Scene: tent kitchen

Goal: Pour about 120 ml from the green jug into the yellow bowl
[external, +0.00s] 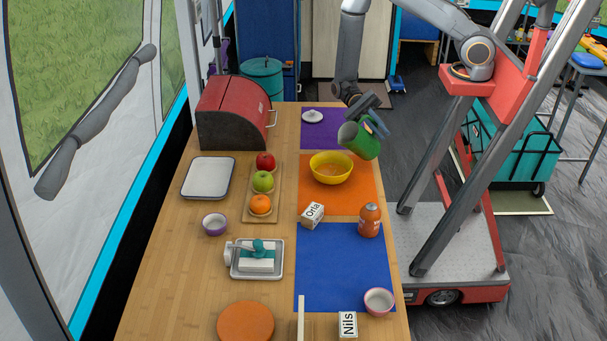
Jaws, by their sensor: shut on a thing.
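The green jug (359,141) is held in the air, tilted with its mouth to the left, above and just right of the yellow bowl (331,175). My gripper (376,124) is shut on the jug at its upper right side; the fingers are partly hidden. The yellow bowl stands upright at the far end of the orange mat. Something pale brown shows inside the bowl, but I cannot tell how much. I see no clear stream between jug and bowl. The jug's contents are hidden.
A small white lid (312,116) lies on the purple mat (337,137) behind. Most of the blue mat (335,268) is clear.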

